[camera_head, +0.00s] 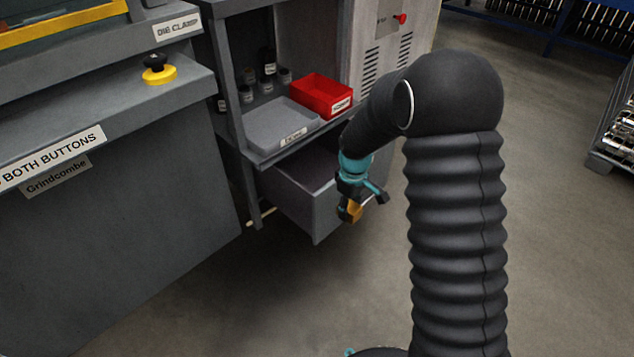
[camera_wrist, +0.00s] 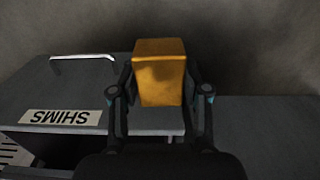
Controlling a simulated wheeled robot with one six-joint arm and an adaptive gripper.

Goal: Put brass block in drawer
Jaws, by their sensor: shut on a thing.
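The brass block (camera_wrist: 160,72) is a golden-orange block held between the two fingers of my gripper (camera_wrist: 160,98) in the wrist view. In the head view a small part of the block (camera_head: 352,211) shows below my gripper (camera_head: 354,203), which is shut on it. The grey drawer (camera_head: 288,200) stands pulled open under the shelf. My gripper overlaps the drawer's right end in the head view; whether the block is over its inside or outside I cannot tell. The wrist view shows a grey panel with an upside-down SHIMS label (camera_wrist: 60,117).
A red bin (camera_head: 322,95) and a grey tray (camera_head: 282,124) sit on the shelf above the drawer, with several small dark containers behind. A grey machine (camera_head: 100,230) stands at left. A pale handle (camera_wrist: 82,58) shows in the wrist view.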

